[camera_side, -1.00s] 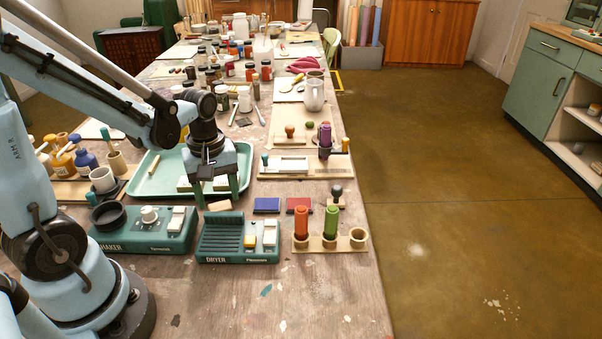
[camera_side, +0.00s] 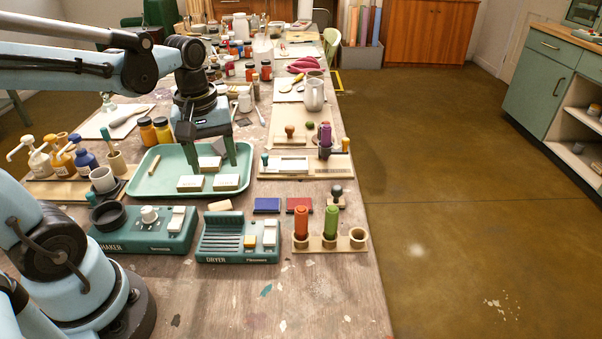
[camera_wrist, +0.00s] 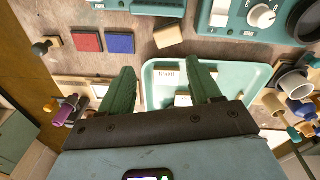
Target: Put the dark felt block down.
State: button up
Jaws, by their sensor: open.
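My gripper (camera_side: 212,166) is open and hangs over the pale green tray (camera_side: 150,186), with nothing seen held between its fingers. It also shows open in the wrist view (camera_wrist: 162,70). In the tray lie a pale-topped block at left (camera_side: 191,183), a similar one at right (camera_side: 226,182) and a third pale block (camera_side: 210,163) behind them, seen between the fingers. Small lettering shows on the front blocks but is too small to read.
In front of the tray are a shaker (camera_side: 150,232), a dryer (camera_side: 240,240), a tan block (camera_side: 219,206), a blue pad (camera_side: 267,205) and a red pad (camera_side: 299,204). Pump bottles (camera_side: 85,153) and a grey mug (camera_side: 103,179) stand at left. Amber jars (camera_side: 148,131) stand behind the tray.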

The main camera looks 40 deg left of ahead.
jog(key=d+m+t, duration=0.6)
jog(key=m, duration=0.5)
jog(key=shift+w+d+r+m, duration=0.3)
jog(key=shift+w+r+m, duration=0.05)
jog(key=shift+r+m, duration=0.05)
jog(key=c, duration=0.4)
